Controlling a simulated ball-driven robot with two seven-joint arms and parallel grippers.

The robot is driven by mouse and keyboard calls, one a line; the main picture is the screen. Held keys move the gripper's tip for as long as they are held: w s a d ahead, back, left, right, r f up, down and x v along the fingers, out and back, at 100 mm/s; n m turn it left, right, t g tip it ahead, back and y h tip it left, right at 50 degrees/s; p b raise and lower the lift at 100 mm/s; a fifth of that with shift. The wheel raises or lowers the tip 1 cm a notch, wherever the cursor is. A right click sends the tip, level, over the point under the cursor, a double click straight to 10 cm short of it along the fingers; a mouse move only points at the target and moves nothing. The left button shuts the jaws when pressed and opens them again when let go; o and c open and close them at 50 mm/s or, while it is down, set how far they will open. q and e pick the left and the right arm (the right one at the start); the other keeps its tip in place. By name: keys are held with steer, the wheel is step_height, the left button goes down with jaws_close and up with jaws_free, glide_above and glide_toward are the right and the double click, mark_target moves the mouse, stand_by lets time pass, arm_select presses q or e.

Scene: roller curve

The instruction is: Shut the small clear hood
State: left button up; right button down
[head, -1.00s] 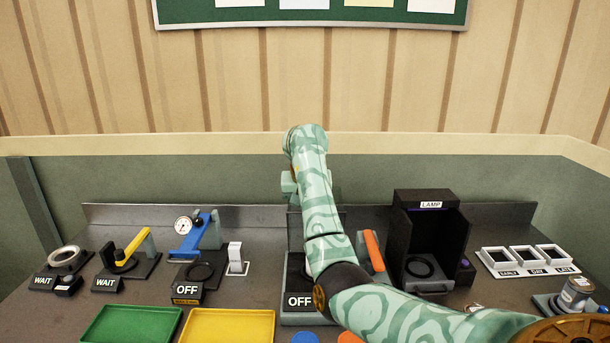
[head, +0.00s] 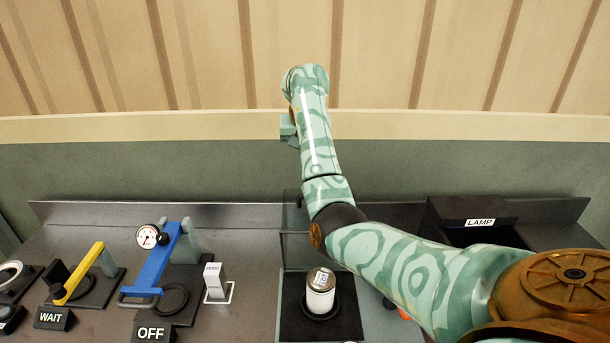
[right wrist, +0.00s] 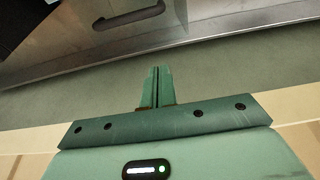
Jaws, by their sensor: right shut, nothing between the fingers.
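The clear hood is hard to make out in the head view; a faint see-through panel (head: 293,240) stands upright behind the black pad of the middle station, partly hidden by my right arm. A small labelled jar (head: 320,292) stands upright on that pad, in a dark ring. My right gripper (head: 287,128) is raised above and behind the station, mostly hidden by its own wrist. In the right wrist view its fingers (right wrist: 157,86) are shut together and empty. A dark bar handle (right wrist: 128,17) lies beyond them, apart; I cannot tell whether it belongs to the hood.
To the left are a white switch (head: 213,281), a blue lever press with a gauge (head: 155,262) and a yellow lever (head: 80,272). A black lamp box (head: 470,212) stands to the right, partly behind my arm. The bench's low back edge runs behind them.

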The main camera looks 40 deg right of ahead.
steer(key=f, duration=0.1)
steer(key=b, duration=0.1)
glide_above(305, 205)
steer(key=w+d, duration=0.3)
step_height(305, 205, down, 8)
steer(key=shift+a+r, duration=0.1)
steer(key=shift+a, duration=0.05)
steer(key=s+a+p, duration=0.2)
steer(key=shift+s+a+p, duration=0.1)
steer(key=shift+s+p, duration=0.3)
steer(key=shift+s+a, duration=0.15)
steer(key=shift+f, duration=0.2)
